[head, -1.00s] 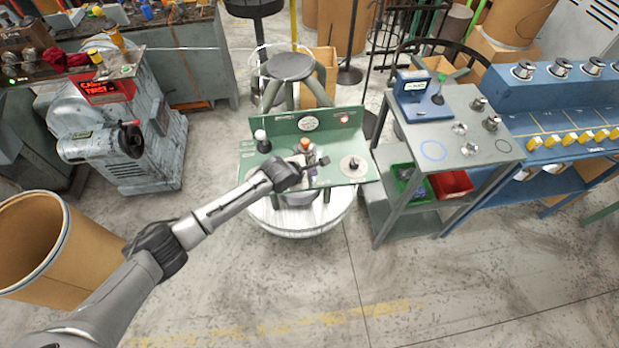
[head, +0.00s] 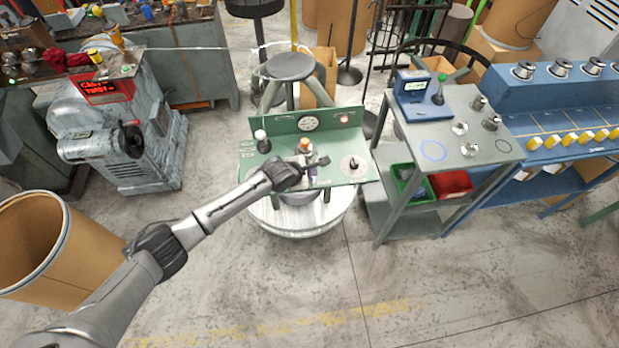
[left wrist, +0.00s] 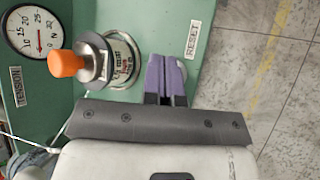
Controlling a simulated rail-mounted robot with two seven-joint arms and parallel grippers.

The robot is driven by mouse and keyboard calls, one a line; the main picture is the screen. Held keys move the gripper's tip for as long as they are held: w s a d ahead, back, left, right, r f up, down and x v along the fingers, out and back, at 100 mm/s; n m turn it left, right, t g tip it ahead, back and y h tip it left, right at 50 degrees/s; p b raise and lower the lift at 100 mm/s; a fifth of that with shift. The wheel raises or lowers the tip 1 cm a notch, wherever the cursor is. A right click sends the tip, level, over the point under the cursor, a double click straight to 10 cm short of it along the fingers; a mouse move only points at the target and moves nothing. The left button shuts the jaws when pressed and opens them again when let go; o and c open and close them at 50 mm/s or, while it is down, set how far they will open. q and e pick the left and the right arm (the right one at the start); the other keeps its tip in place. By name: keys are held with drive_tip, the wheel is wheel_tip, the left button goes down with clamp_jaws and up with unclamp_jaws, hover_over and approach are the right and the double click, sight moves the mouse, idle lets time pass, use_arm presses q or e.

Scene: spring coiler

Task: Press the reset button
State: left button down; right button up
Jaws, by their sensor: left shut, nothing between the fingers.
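The green panel (head: 248,172) stands in the middle of the head view. A RESET label (left wrist: 193,40) shows on it in the left wrist view. My left gripper (head: 311,173) is over the panel's front middle. Its purple fingers (left wrist: 165,75) are shut together and empty, just beside the label. Whether they touch anything is hidden. An orange-topped metal knob (left wrist: 68,64) sits next to the fingers; it also shows in the head view (head: 304,145). My right gripper is out of view.
A tension gauge (head: 308,123) and a red button (head: 344,118) are on the panel's upright back. A white-topped lever (head: 261,138) stands left, a round plate with a black knob (head: 352,166) right. A grey cart (head: 400,150) stands close at the right.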

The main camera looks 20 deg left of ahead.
use_arm(q)
drive_tip(key=shift+f, duration=0.1)
drive_tip(key=shift+f, duration=0.3)
drive_tip(key=shift+f, duration=0.4)
idle(0.9)
drive_tip(key=shift+r+p, duration=0.65)
drive_tip(key=shift+p, duration=0.45)
drive_tip(key=shift+r, duration=0.15)
drive_tip(key=shift+r+p, duration=0.1)
drive_tip(key=shift+p, duration=0.2)
